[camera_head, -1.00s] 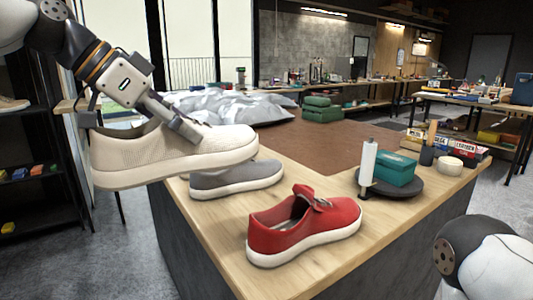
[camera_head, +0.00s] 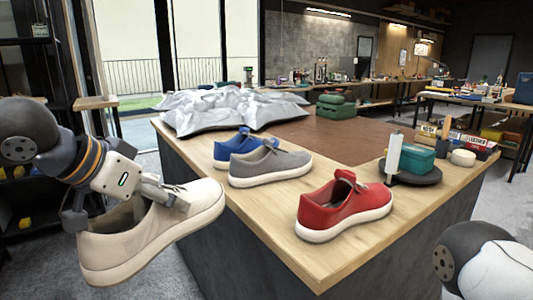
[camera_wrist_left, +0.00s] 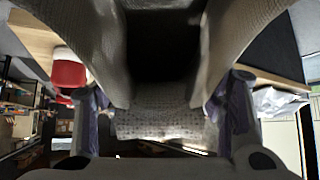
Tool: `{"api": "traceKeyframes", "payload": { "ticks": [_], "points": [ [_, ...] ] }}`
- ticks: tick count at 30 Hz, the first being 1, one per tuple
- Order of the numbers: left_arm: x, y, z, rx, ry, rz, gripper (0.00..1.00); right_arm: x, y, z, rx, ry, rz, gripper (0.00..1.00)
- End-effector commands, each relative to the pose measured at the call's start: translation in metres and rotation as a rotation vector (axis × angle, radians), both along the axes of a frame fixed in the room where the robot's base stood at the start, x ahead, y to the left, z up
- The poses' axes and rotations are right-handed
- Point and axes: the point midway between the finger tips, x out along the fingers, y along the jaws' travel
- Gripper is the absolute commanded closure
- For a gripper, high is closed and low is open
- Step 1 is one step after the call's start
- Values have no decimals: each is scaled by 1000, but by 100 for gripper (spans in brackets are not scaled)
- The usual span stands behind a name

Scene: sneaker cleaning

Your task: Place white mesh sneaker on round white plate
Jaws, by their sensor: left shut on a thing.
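The white mesh sneaker (camera_head: 150,232) hangs in the air at the lower left of the head view, toe pointing right and raised, clear of the table. My left gripper (camera_head: 166,192) is shut on it from above, around the tongue area. In the left wrist view the sneaker's mesh upper (camera_wrist_left: 158,112) fills the space between the two fingers of my left gripper (camera_wrist_left: 160,120), with its dark opening above. No round white plate can be made out in either view. My right gripper is out of view.
The wooden table (camera_head: 262,225) holds a red shoe (camera_head: 345,210), a grey shoe (camera_head: 268,166) and a blue shoe (camera_head: 237,145) behind it. A dark round tray (camera_head: 425,178) carries a teal box (camera_head: 412,157) and a white roller (camera_head: 394,153). Crumpled silver sheeting (camera_head: 222,110) lies at the back left.

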Motion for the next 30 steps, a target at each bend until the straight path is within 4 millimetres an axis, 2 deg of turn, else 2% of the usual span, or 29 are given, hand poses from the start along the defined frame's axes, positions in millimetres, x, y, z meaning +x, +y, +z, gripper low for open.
{"api": "traceKeyframes", "payload": {
  "ticks": [3,7,9,15,30],
  "points": [
    [-8,8,-24,3,4,146,83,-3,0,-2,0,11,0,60],
    [-16,13,-44,8,4,331,83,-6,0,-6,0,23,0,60],
    [-21,10,-49,9,2,408,83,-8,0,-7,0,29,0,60],
    [-31,-3,-49,6,-4,490,83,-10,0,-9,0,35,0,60],
    [-31,-5,-48,6,-7,488,83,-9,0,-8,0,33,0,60]
  ]
}}
